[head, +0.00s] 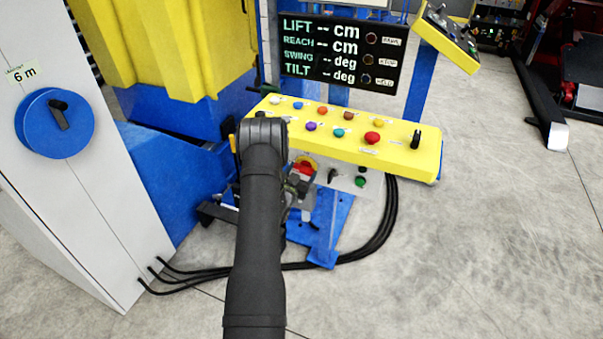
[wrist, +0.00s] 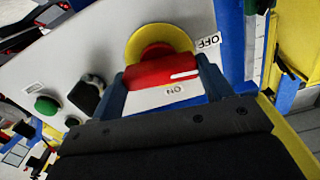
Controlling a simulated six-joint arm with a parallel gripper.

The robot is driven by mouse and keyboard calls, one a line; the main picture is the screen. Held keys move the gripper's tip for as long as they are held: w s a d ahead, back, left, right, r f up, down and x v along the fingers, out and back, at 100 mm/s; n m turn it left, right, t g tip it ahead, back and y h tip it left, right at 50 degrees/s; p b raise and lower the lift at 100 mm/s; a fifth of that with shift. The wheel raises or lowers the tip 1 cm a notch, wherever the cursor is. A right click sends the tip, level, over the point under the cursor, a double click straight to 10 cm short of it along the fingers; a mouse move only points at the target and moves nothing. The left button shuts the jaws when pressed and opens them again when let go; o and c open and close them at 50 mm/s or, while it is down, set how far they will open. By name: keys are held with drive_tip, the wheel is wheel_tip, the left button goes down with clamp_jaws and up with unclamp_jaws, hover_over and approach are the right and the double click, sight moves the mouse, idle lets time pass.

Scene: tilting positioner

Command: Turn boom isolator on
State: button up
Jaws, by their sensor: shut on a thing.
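The boom isolator is a red rotary handle (wrist: 160,72) on a round yellow disc (wrist: 148,36), set in a pale panel. In the wrist view its white mark lies near the handle's right end, between the OFF label (wrist: 208,40) and the ON label (wrist: 174,90). My gripper (wrist: 163,84) is shut on the red handle, one blue finger at each end. In the head view the isolator (head: 304,165) shows partly below the yellow console, with my gripper (head: 298,186) at it. My arm hides part of the panel there.
A yellow console (head: 400,153) with several coloured buttons overhangs the isolator panel. A green button (wrist: 47,105) and a black knob (wrist: 87,95) sit beside the isolator. A display (head: 338,52) shows dashes. Black cables (head: 385,225) curve round the blue base.

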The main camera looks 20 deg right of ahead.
drive_tip(key=m, duration=1.2)
drive_tip(key=shift+d, duration=0.1)
drive_tip(key=shift+f+m, duration=0.1)
drive_tip(key=shift+m, duration=2)
drive_tip(key=o, duration=1)
drive_tip(key=shift+s, duration=0.1)
drive_tip(key=v, duration=1.7)
drive_tip(key=shift+s, duration=0.15)
